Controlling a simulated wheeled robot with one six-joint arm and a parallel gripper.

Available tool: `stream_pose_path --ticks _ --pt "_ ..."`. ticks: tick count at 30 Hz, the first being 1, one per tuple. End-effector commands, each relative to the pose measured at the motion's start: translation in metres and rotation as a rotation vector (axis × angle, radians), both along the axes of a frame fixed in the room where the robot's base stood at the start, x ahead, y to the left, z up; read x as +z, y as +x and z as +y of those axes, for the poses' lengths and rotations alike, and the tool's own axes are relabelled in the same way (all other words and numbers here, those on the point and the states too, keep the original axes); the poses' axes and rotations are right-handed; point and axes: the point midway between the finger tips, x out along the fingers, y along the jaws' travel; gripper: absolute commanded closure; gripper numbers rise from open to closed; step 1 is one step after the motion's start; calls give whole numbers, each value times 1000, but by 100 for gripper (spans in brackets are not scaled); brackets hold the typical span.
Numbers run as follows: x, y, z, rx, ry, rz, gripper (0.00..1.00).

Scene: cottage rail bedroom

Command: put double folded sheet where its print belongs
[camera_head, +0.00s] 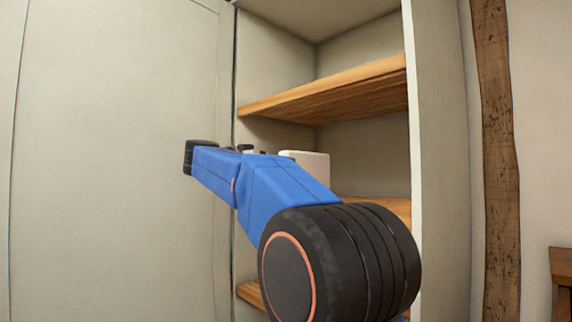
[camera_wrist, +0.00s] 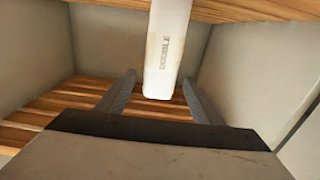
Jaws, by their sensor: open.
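A white folded sheet (camera_wrist: 166,50) with the print "DOUBLE" on its edge shows in the upper middle of the wrist view. A white block, seemingly the same sheet (camera_head: 318,165), shows above the middle shelf in the head view, partly behind my arm. My gripper (camera_wrist: 159,80) is open, with one finger on each side of the sheet's near end in the picture. I cannot tell whether the fingers touch it or how deep it lies between them. In the head view my blue arm hides the gripper.
An open cupboard has an upper wooden shelf (camera_head: 330,90), a middle shelf (camera_head: 385,206) and a lower shelf (camera_head: 251,294). Its right side wall (camera_head: 440,150) stands close to my arm. A pale door panel (camera_head: 110,160) fills the left. A wooden furniture corner (camera_head: 562,266) is at far right.

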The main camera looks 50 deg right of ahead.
Motion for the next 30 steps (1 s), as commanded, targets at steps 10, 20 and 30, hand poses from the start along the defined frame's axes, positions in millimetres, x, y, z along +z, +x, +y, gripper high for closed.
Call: stream_pose_path --ticks 10,20,30 --pt "0 1 13 0 0 0 39" --pt "12 12 21 100 -79 -34 39" --pt "24 80 121 734 -322 -136 39"
